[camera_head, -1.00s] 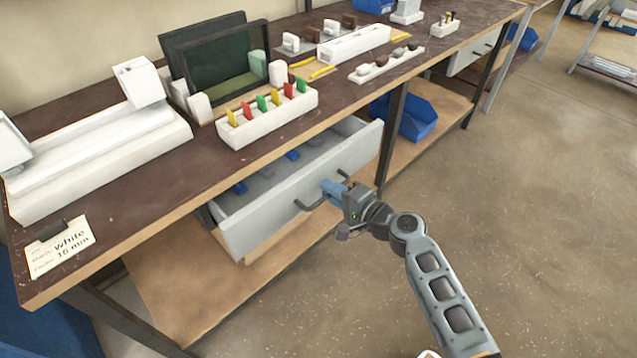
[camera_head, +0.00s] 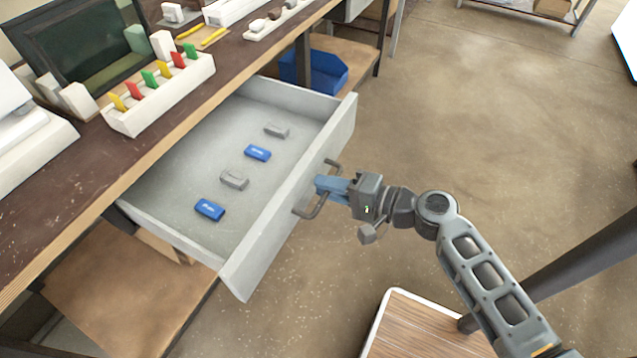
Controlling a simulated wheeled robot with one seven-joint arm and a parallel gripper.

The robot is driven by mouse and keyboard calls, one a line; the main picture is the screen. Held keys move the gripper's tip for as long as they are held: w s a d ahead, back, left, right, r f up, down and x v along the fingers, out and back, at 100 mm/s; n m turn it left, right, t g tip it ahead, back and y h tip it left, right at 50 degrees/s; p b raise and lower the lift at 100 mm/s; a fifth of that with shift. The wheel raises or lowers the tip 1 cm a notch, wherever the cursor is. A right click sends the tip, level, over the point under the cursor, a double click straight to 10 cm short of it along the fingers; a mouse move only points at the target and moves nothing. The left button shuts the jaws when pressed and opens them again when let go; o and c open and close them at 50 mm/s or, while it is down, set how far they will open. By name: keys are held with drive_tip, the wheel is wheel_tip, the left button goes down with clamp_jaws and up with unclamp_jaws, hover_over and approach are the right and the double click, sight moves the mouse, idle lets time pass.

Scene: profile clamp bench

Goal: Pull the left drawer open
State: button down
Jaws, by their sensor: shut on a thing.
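The left drawer (camera_head: 290,213) is a light grey box under the workbench, drawn well out so its inside shows. Its dark bar handle (camera_head: 309,211) is on the front face. My gripper (camera_head: 322,186) has blue fingers and is shut on the handle near its middle. The fingers hide part of the bar. Inside the drawer lie two blue blocks (camera_head: 210,209) and two grey blocks (camera_head: 234,179), in a spaced row.
The brown bench top (camera_head: 60,200) carries a white rack (camera_head: 160,95) with coloured tabs and a dark screen (camera_head: 80,50). A blue bin (camera_head: 325,72) sits on the lower shelf behind the drawer. The floor (camera_head: 480,110) at the right is open.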

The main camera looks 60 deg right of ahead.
drive_tip(key=shift+s, duration=0.1)
drive_tip(key=c, duration=1.3)
unclamp_jaws()
drive_tip(key=shift+b+v, duration=0.5)
drive_tip(key=shift+v, duration=3.35)
drive_tip(key=s+a+f+n+g+h, duration=0.1)
drive_tip(key=s+a+f+n+g, duration=0.2)
drive_tip(key=s+a+n+g, duration=0.25)
drive_tip(key=s+a+r+n+t, duration=0.1)
drive_tip(key=a+r+n, duration=0.2)
drive_tip(key=r+n, duration=0.1)
drive_tip(key=s+a+r+n+t, duration=0.1)
drive_tip(key=a+r+n+t, duration=0.1)
drive_tip(key=a+r+n, duration=0.2)
drive_tip(key=s+a+r+n+t+y+p, duration=0.1)
drive_tip(key=a+r+n+t, duration=0.1)
drive_tip(key=a+r+n, duration=0.2)
drive_tip(key=shift+s+a+r+n, duration=0.1)
drive_tip(key=shift+s+r+n, duration=0.1)
drive_tip(key=shift+r, duration=0.45)
drive_tip(key=shift+s+a+r+n, duration=0.1)
drive_tip(key=shift+s+r, duration=0.1)
drive_tip(key=shift+r, duration=0.45)
